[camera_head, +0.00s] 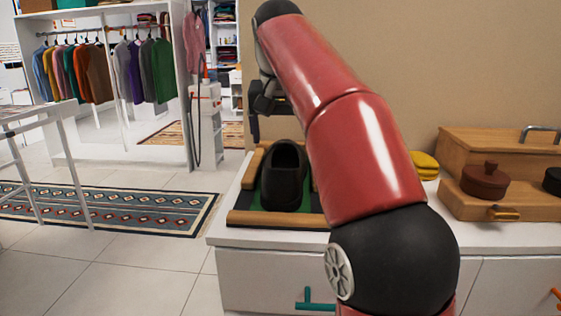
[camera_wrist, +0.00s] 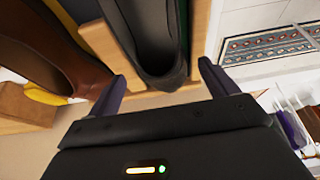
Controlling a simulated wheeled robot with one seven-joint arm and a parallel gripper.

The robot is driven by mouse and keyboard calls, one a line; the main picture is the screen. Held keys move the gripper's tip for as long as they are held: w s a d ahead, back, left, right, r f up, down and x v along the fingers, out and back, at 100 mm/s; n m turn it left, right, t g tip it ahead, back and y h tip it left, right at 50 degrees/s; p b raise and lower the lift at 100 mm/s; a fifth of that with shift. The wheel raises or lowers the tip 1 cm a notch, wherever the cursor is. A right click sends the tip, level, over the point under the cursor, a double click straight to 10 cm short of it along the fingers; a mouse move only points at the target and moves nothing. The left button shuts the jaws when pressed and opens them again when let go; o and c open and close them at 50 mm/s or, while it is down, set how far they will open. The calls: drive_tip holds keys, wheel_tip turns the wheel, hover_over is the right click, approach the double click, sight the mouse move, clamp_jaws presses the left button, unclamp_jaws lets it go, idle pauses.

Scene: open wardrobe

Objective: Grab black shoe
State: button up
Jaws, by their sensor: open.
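The black shoe (camera_head: 284,190) sits upright in a wooden-edged tray (camera_head: 277,219) with a green base, on the white counter. In the head view its opening faces up at the far end. My gripper (camera_head: 264,103) is dark and small there, near the far end of the shoe and partly hidden by my red arm. In the wrist view my gripper (camera_wrist: 163,72) is open, its two dark fingers spread apart.
A wooden box (camera_head: 465,205) with a dark round lidded pot (camera_head: 485,181) stands on the counter at right. Folded yellow cloths (camera_head: 425,163) lie beside it. A patterned rug (camera_head: 120,215) and clothes racks are at left. My arm hides part of the tray.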

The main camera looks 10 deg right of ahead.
sight(284, 159)
drive_tip(key=x, duration=0.2)
drive_tip(key=b+x, duration=0.1)
drive_tip(key=x, duration=0.1)
drive_tip(key=b+x, duration=0.1)
drive_tip(key=x, duration=0.2)
drive_tip(key=shift+s+f, duration=0.15)
drive_tip(key=shift+s, duration=0.2)
drive_tip(key=shift+c, duration=0.3)
drive_tip(key=c, duration=0.8)
